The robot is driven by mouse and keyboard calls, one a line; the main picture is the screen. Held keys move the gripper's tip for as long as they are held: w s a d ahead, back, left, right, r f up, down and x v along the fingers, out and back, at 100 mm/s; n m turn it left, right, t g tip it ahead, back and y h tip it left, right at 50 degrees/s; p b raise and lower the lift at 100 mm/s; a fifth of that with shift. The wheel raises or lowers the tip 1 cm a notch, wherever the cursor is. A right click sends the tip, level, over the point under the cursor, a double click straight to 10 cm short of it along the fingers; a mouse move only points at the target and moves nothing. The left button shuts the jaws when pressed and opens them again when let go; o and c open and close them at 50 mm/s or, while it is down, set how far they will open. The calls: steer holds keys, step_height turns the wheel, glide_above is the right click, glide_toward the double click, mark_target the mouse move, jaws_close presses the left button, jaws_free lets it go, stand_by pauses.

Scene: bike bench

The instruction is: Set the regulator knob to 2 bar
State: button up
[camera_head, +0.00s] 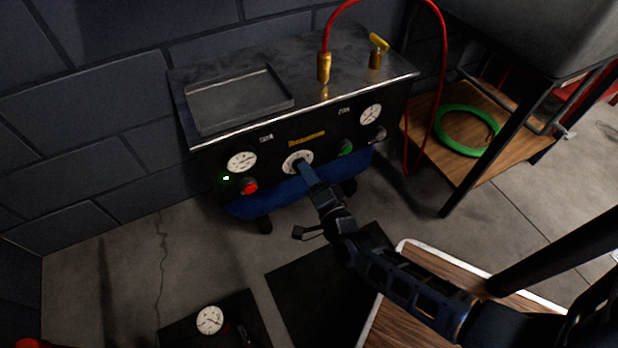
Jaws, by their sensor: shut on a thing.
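The compressor (215,158) stands against the wall with a dark front panel. The regulator knob's round white dial (290,168) sits in the middle of that panel, below a yellow label. My gripper (299,166) is at the dial's centre, shut on the knob, which it mostly hides. The dial's numbers and the knob's pointer are too small to read. A white gauge (242,161) is at the panel's left and another gauge (370,114) at its right; their readings are not legible.
A red button (249,186) and a green knob (345,147) flank the dial. A red hose (443,70) rises from a brass fitting (324,67) on top. A green coil (440,130) lies on a wooden shelf at right. A loose gauge (209,320) is at the lower left.

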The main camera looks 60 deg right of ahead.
steer(key=shift+w+a+r+m+b, duration=0.15)
steer(key=shift+m+b, duration=0.15)
steer(key=shift+m, duration=0.45)
steer(key=shift+w+a+f+m+b, duration=0.15)
steer(key=shift+m+b, duration=0.1)
steer(key=shift+m, duration=0.5)
steer(key=shift+s+r, duration=0.1)
steer(key=shift+r, duration=0.1)
steer(key=o, duration=1.1)
steer(key=shift+s+d+f, duration=0.1)
steer(key=shift+d, duration=0.05)
steer(key=shift+c, duration=0.2)
steer(key=shift+s, duration=0.1)
steer(key=p+v, duration=0.1)
steer(key=v, duration=0.6)
steer(key=shift+s+a+p, duration=0.25)
steer(key=shift+p, duration=0.1)
steer(key=shift+c, duration=0.2)
